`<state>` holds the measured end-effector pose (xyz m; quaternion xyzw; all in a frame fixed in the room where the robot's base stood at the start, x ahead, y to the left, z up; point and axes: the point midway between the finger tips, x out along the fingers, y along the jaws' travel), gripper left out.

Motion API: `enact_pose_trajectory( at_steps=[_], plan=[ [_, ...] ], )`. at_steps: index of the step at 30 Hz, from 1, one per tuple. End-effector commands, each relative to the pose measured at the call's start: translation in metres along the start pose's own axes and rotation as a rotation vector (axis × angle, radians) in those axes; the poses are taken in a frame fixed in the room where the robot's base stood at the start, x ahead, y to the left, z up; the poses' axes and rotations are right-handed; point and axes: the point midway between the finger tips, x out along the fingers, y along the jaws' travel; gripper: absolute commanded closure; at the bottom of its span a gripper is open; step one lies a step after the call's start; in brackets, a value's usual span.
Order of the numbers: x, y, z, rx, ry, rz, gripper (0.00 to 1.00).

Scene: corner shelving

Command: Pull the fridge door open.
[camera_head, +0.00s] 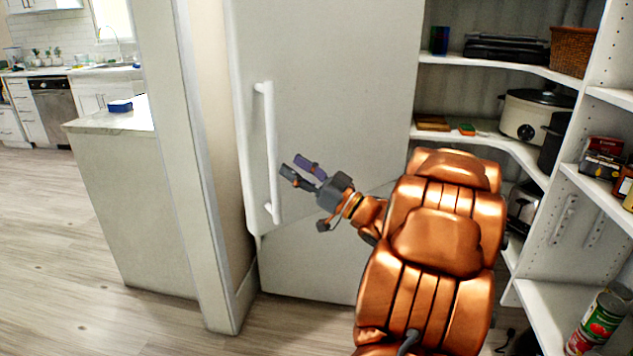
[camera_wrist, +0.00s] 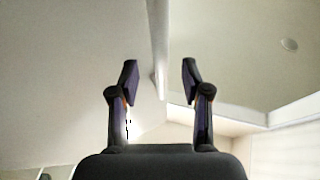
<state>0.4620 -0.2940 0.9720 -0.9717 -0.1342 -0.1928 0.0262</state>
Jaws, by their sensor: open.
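The white fridge door (camera_head: 330,120) stands shut behind my arm in the head view. Its long white vertical handle (camera_head: 271,150) is on the left side of the door. My gripper (camera_head: 294,170) is open, with its fingertips just right of the handle. In the wrist view the handle (camera_wrist: 158,50) comes down between and beyond the two open fingers (camera_wrist: 160,82). No contact between fingers and handle shows. My copper arm hides the lower right part of the fridge.
Corner shelves (camera_head: 480,62) with a slow cooker (camera_head: 535,115), a basket (camera_head: 572,50) and cans (camera_head: 603,315) stand close on the right. A white wall end (camera_head: 200,180) is left of the fridge. The wooden floor (camera_head: 60,240) further left is clear.

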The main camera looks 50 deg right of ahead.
Motion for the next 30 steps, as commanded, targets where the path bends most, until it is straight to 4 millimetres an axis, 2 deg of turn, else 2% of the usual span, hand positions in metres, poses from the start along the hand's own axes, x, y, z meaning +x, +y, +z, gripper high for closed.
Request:
enact_pose_trajectory(
  at_steps=[6, 13, 26, 30],
  plan=[
    [-0.029, 0.001, 0.001, 0.002, -0.002, 0.005, 0.53],
    [-0.048, 0.001, 0.000, 0.002, 0.000, 0.003, 0.53],
    [-0.053, 0.000, 0.000, 0.002, 0.000, 0.000, 0.53],
    [-0.049, 0.001, 0.002, -0.002, -0.010, 0.005, 0.67]
  ],
)
